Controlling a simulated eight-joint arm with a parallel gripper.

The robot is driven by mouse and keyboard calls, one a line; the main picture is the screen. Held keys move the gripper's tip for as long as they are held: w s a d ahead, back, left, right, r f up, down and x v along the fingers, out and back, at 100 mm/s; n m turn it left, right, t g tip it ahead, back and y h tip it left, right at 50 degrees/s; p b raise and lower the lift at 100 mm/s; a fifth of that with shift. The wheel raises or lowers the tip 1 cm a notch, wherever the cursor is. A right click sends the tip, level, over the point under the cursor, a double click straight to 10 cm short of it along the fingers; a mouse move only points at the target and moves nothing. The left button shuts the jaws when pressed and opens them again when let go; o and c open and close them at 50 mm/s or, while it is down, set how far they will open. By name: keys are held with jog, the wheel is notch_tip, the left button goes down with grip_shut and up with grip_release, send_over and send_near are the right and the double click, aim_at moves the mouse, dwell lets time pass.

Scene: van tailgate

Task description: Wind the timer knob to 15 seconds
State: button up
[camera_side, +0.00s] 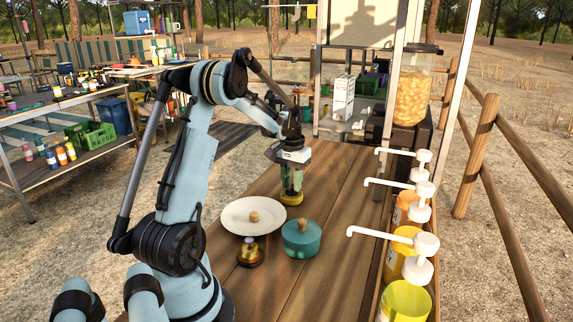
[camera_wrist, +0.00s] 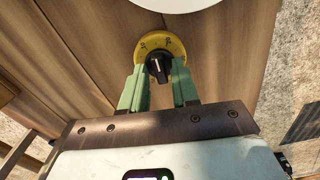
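The timer is a round yellow dial (camera_wrist: 177,47) with a dark knob (camera_wrist: 158,66) at its middle and small dark marks on its face. In the side view the yellow timer (camera_side: 291,199) lies on the wooden table, under my gripper (camera_side: 291,187), which points straight down. In the wrist view the two green fingers of my gripper (camera_wrist: 159,75) reach down on either side of the knob. I cannot tell whether they press on it or stand slightly apart. The marks are too small to read, so the knob's setting is unclear.
A white plate (camera_side: 236,217), a teal lidded pot (camera_side: 301,242) and a brass bell-like object (camera_side: 250,255) stand near the timer. White pump dispensers (camera_side: 421,244) line the table's right edge. The wooden table (camera_side: 345,190) is bare right of the timer.

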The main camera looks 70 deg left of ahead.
jog(key=shift+r, duration=3.3)
jog(key=shift+w+d+r, duration=0.1)
jog(key=shift+d+r, duration=0.05)
jog(key=shift+d, duration=0.15)
jog(key=w+d+r+m+t+y, duration=0.1)
jog(key=d+r+m+t, duration=0.1)
jog(key=d, duration=0.6)
jog(key=w+d+r+m+t, duration=0.1)
jog(key=d+r, duration=0.2)
jog(key=d, duration=0.5)
jog(key=s+d+f+m+t, duration=0.1)
jog(key=s+d+m+t, duration=0.1)
jog(key=d, duration=0.5)
jog(key=s+d+f+m+t+h, duration=0.1)
jog(key=s+d, duration=0.3)
jog(key=d, duration=0.4)
jog(key=shift+s+d+m+t, duration=0.25)
jog(key=shift+m+t, duration=0.35)
jog(key=shift+m, duration=0.2)
